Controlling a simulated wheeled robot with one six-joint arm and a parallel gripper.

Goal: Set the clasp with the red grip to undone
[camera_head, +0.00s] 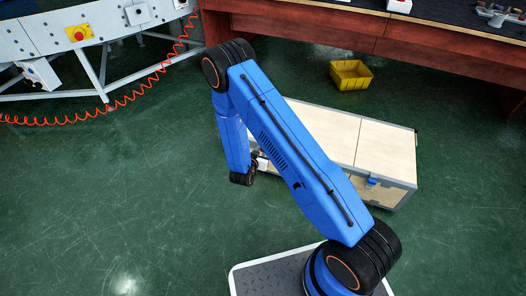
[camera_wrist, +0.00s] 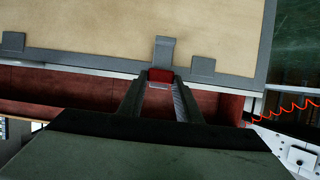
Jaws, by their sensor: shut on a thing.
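The clasp with the red grip (camera_wrist: 160,76) shows in the wrist view at the edge of the case's wooden lid (camera_wrist: 110,25). Its grey plate (camera_wrist: 164,52) lies against the lid's grey rim, above the red grip. My gripper (camera_wrist: 160,86) is shut on the red grip, with one dark finger on each side of it. In the head view my blue arm hides most of the gripper and the clasp. The wooden case (camera_head: 390,150) stands on the floor behind my arm. A blue-gripped clasp (camera_head: 372,181) shows on its near side.
A yellow bin (camera_head: 350,74) lies on the green floor beyond the case. A white conveyor (camera_head: 90,25) with a red emergency button and a coiled orange hose (camera_head: 105,105) is at the upper left. A reddish wooden bench (camera_head: 300,25) runs along the back. The floor at left is clear.

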